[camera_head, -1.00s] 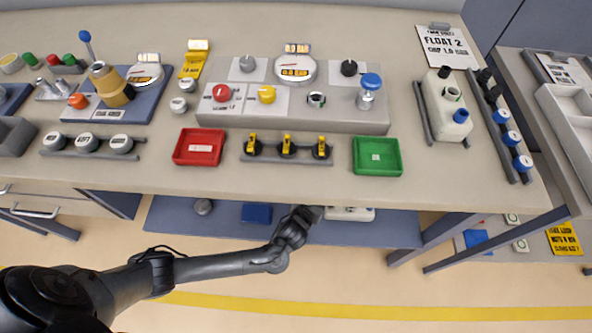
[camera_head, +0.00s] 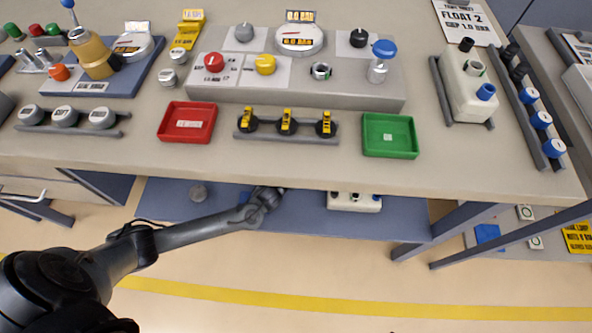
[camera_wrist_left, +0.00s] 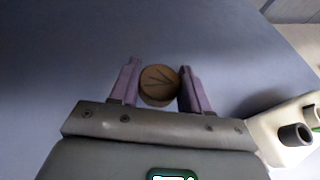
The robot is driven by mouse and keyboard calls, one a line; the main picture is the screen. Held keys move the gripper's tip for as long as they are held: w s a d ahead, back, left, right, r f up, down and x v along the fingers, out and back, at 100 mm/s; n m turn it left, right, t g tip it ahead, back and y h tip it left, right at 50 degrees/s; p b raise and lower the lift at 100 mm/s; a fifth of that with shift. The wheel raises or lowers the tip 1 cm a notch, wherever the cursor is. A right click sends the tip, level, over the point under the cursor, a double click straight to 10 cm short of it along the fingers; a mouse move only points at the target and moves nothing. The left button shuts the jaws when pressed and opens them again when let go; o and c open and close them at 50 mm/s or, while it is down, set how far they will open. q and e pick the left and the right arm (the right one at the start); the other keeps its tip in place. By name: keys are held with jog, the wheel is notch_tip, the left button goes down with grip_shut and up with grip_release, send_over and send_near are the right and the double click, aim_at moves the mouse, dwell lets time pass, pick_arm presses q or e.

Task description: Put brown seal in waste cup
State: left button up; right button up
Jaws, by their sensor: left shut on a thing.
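My left gripper (camera_head: 278,190) is low, at the front of the blue lower shelf under the bench. In the left wrist view its two purple fingers (camera_wrist_left: 159,88) are shut on the brown seal (camera_wrist_left: 158,84), a round tan-brown disc with dark branching lines. The head view does not show the seal. My right gripper is not in view.
A white block with dark round ports (camera_head: 355,202) lies on the blue shelf (camera_head: 400,215), right of my gripper; it also shows in the wrist view (camera_wrist_left: 288,135). The bench top (camera_head: 300,170) overhangs the shelf, carrying a red tray (camera_head: 187,122) and green tray (camera_head: 389,135).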

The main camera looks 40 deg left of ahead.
pick_arm(q)
notch_tip(320, 180, down, 4)
jog(key=b, duration=0.3)
jog(key=shift+f, duration=0.1)
jog(key=o, duration=1)
jog(key=shift+o, duration=0.2)
